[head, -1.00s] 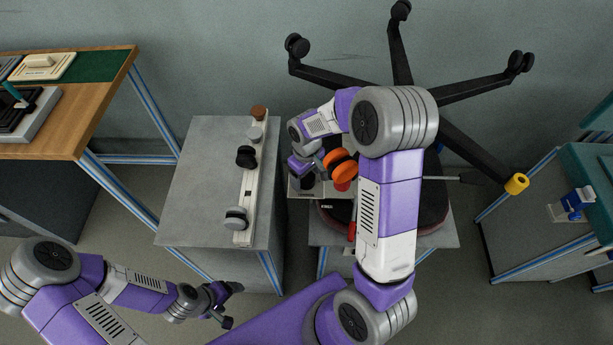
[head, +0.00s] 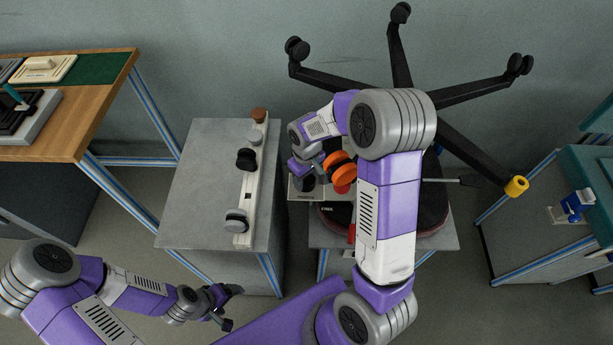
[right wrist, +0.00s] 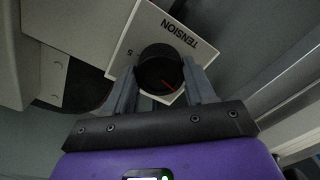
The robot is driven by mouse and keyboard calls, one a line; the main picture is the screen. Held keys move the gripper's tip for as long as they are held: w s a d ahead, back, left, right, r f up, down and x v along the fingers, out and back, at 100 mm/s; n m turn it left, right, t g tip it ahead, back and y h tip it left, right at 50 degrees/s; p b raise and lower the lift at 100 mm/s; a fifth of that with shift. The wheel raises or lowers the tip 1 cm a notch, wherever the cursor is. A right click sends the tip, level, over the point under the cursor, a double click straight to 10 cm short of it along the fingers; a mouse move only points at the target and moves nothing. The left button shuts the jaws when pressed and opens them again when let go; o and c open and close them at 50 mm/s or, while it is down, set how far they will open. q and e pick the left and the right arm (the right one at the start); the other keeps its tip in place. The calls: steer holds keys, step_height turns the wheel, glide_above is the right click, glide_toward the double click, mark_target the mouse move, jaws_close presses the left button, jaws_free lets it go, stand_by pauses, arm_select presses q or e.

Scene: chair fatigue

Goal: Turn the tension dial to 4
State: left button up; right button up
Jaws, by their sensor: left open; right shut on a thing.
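The tension dial (right wrist: 160,70) is a round black knob with a red pointer line. It sits on a white panel (right wrist: 140,38) marked TENSION, with a 5 visible beside it. The pointer slants toward the right in the right wrist view; the other numerals are hidden, so I cannot read its setting. My right gripper (right wrist: 161,78) is shut on the dial, one finger on each side. In the head view the dial (head: 306,184) is partly covered by my right wrist. My left gripper (head: 228,308) is open and empty at the lower left, away from the dial.
An upturned chair base with black legs (head: 465,91) and one yellow-tipped leg stands behind. An orange wheel-like part (head: 342,168) is close to my right wrist. A grey cabinet (head: 200,190) holds a white rail (head: 246,205) with casters. A wooden bench (head: 100,120) is at left.

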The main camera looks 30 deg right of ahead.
steer(key=m+p, duration=0.1)
steer(key=m, duration=0.4)
steer(key=shift+r+m+p, duration=0.1)
steer(key=shift+m+p, duration=0.2)
steer(key=shift+p, duration=0.1)
steer(key=m+p, duration=0.2)
steer(key=m, duration=0.3)
steer(key=shift+p, duration=0.35)
steer(key=m+p, duration=0.4)
steer(key=m, duration=0.2)
steer(key=shift+r+m, duration=0.1)
steer(key=shift+m, duration=0.3)
steer(key=m+p, duration=0.2)
steer(key=m, duration=0.1)
steer(key=shift+m+p, duration=0.8)
steer(key=shift+m, duration=0.5)
steer(key=o, duration=1)
steer(key=shift+o, duration=0.2)
